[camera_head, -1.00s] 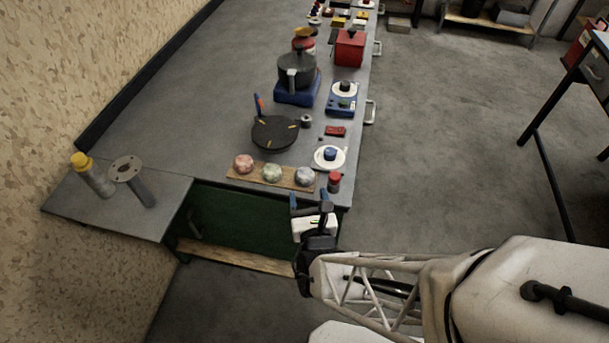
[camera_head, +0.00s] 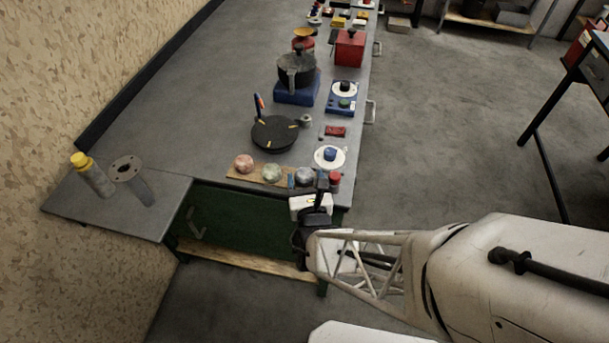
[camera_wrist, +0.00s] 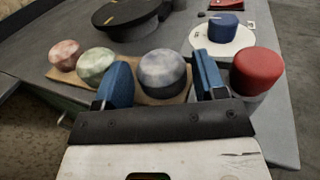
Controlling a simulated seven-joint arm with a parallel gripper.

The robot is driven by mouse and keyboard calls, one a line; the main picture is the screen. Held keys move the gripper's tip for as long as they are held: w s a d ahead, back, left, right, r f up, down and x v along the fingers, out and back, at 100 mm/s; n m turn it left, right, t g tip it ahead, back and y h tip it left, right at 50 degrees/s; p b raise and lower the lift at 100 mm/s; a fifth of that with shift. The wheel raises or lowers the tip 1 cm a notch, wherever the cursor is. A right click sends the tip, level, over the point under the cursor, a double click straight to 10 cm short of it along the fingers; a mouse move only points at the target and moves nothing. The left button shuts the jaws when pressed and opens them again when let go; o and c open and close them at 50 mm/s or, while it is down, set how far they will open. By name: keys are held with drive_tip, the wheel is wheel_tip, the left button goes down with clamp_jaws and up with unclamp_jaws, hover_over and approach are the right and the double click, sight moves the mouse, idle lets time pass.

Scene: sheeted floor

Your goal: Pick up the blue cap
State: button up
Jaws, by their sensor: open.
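The blue cap (camera_head: 330,154) sits on a white round plate (camera_head: 330,164) near the front right corner of the workbench. In the wrist view the blue cap (camera_wrist: 224,25) shows at the upper right, on its white plate (camera_wrist: 222,48), beyond my right finger. My gripper (camera_head: 306,183) is at the bench's near edge. In the wrist view my gripper (camera_wrist: 162,78) is open, with its blue fingers apart. A grey marbled ball (camera_wrist: 162,72) shows between them, and I cannot tell whether they touch it. The blue cap is apart from both fingers.
A red-capped jar (camera_wrist: 257,72) stands close right of my right finger. Pink (camera_wrist: 65,55) and green (camera_wrist: 96,67) balls share a wooden board (camera_head: 230,172) with the grey one. A dark round pan (camera_head: 274,134) lies behind.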

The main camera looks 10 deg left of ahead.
sight(307, 174)
drive_tip(key=shift+c, duration=0.5)
drive_tip(key=c, duration=0.7)
drive_tip(key=shift+o, duration=0.2)
drive_tip(key=shift+r, duration=0.1)
drive_tip(key=shift+r, duration=1.1)
drive_tip(key=shift+s+d+r, duration=0.3)
drive_tip(key=shift+s+r, duration=0.15)
drive_tip(key=shift+r, duration=0.2)
drive_tip(key=w+d+r+v, duration=0.1)
drive_tip(key=d+v, duration=0.1)
drive_tip(key=v, duration=1.2)
drive_tip(key=shift+s+d, duration=0.2)
drive_tip(key=shift+d, duration=0.3)
drive_tip(key=shift+r, duration=0.1)
